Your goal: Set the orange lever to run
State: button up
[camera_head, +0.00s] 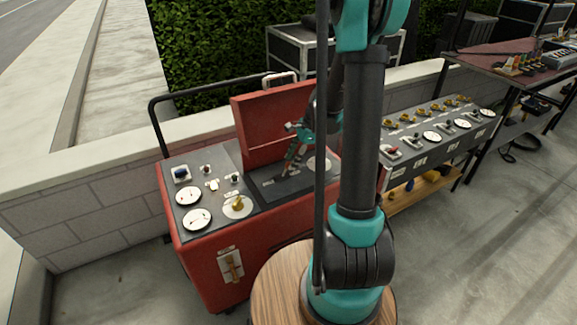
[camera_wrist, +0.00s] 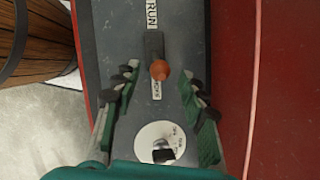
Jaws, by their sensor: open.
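The orange lever knob (camera_wrist: 159,70) shows in the wrist view, at the lower end of a dark bar or slot on a grey panel. A white RUN label (camera_wrist: 151,14) is above it in the picture. A second, partly covered label (camera_wrist: 156,90) is just below it. My gripper (camera_wrist: 161,76) is open, with one finger left and one right of the knob, apart from it. Whether the fingertips are down at knob height is unclear.
A white dial with a black knob (camera_wrist: 163,154) lies between the finger bases. The cart's raised red lid (camera_head: 264,130) stands close behind my gripper. More dials and switches fill the left panel (camera_head: 215,160). A wooden round top (camera_head: 275,270) is in front.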

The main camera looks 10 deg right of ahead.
aim_at(288, 164)
jog(key=shift+x, duration=1.85)
grip_shut()
